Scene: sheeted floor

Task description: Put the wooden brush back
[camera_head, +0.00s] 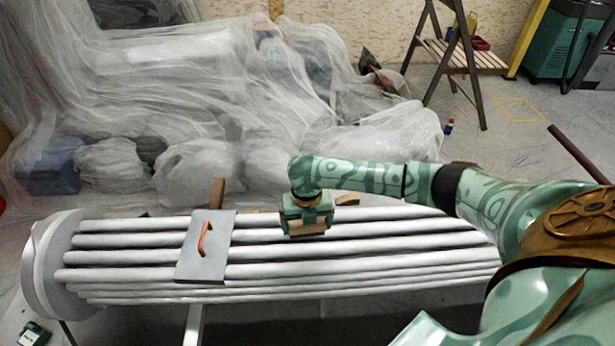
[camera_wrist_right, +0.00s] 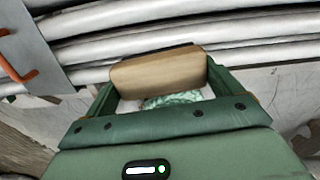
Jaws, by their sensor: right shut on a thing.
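The wooden brush (camera_head: 309,229) is a pale wooden block held by my right gripper (camera_head: 307,218) above the row of white pipes. In the right wrist view the brush (camera_wrist_right: 158,72) lies crosswise between the two green fingers of the right gripper (camera_wrist_right: 160,88), which is shut on it. A darker edge shows along its far side; its bristles are not clearly seen. Whether the brush touches the pipes I cannot tell. My left gripper is not in view.
White pipes (camera_head: 340,270) lie side by side beneath the gripper. A grey float with an orange handle (camera_head: 205,240) lies on them to the left. Plastic-sheeted goods (camera_head: 200,95) fill the back. A yellow floor outline (camera_head: 519,109) and a stepladder (camera_head: 460,55) are at upper right.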

